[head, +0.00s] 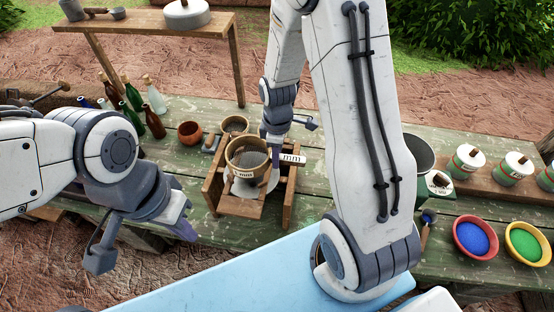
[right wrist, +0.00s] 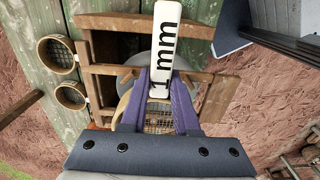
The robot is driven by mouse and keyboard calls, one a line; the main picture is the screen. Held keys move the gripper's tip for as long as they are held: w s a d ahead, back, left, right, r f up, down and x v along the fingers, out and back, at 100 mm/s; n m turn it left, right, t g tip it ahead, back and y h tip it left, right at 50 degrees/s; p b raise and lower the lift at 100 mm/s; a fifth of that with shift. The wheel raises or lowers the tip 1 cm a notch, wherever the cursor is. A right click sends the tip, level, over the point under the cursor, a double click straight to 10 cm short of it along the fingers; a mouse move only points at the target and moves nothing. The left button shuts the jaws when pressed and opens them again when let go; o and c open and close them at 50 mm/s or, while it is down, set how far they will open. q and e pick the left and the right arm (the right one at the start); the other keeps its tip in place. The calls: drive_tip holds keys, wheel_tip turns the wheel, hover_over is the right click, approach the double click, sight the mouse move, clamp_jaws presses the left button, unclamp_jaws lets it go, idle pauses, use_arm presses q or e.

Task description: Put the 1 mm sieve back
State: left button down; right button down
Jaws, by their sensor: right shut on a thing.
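The 1 mm sieve (head: 248,157) has a round wooden rim, a grey mesh and a white handle marked "1 mm" (head: 293,159). It is at the wooden stand (head: 288,205) in the middle of the table; I cannot tell whether it rests there or hangs just above. My right gripper (head: 272,140) is shut on its handle, and in the right wrist view the purple fingers (right wrist: 160,100) close on the white handle (right wrist: 165,45) with mesh below. My left gripper (head: 180,228) hangs at the front left, away from the sieve; its jaw gap is hidden.
A small sieve (head: 235,125) and a terracotta bowl (head: 190,132) stand behind the stand. Several bottles (head: 132,95) are at the left. Bowls of blue (head: 476,238) and green powder (head: 525,243), a grey bucket (head: 419,152) and lidded jars (head: 467,160) are at the right.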

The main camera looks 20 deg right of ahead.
wheel_tip(320, 180, down, 3)
drive_tip(key=shift+p, duration=0.55)
drive_tip(key=shift+f, duration=0.15)
drive_tip(key=shift+f+b, duration=0.35)
drive_tip(key=c, duration=0.7)
unclamp_jaws()
drive_tip(key=shift+o, duration=0.2)
